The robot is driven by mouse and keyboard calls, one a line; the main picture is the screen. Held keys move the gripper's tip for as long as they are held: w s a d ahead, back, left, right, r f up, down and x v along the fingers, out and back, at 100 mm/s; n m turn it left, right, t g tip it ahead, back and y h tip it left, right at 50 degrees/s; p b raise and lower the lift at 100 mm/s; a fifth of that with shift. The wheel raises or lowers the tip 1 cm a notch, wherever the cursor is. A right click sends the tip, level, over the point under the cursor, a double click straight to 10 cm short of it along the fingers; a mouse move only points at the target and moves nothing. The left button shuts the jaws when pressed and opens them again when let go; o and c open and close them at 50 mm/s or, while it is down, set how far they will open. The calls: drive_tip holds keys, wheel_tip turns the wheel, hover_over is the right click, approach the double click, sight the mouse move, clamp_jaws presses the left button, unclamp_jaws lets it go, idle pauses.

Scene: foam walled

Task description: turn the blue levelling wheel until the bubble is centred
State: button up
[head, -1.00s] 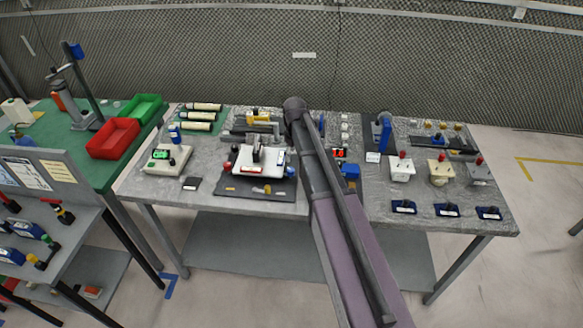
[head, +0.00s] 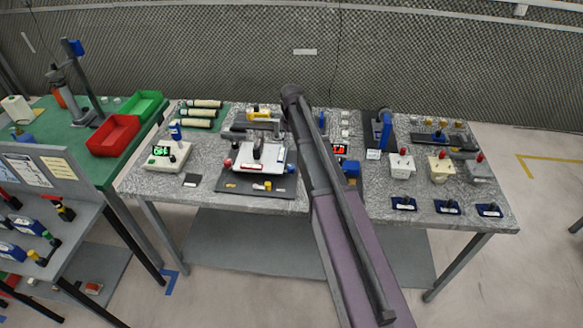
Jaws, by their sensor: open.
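A white levelling plate (head: 243,159) sits on a dark mat (head: 230,184) near the left middle of the grey table. A small blue part (head: 290,169), likely the blue levelling wheel, is at the plate's right front corner. A red part (head: 228,163) is at its left side and a yellow one (head: 267,185) at its front. A dark upright piece (head: 257,148) stands over the plate. The bubble is too small to make out. My arm crosses just right of the plate; I cannot make out my gripper.
A blue block (head: 351,168) and a red display (head: 339,149) are close right of my arm. Several switch boxes and blue-based pieces fill the right side. Red (head: 114,136) and green (head: 142,105) bins stand on the left table.

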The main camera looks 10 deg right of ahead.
sight(291, 166)
drive_tip(key=shift+f+b, duration=6.4)
drive_tip(key=shift+f, duration=0.15)
drive_tip(key=shift+c, duration=0.2)
clamp_jaws()
drive_tip(key=shift+m, duration=0.5)
drive_tip(key=shift+o, duration=0.2)
unclamp_jaws()
drive_tip(key=shift+n, duration=0.4)
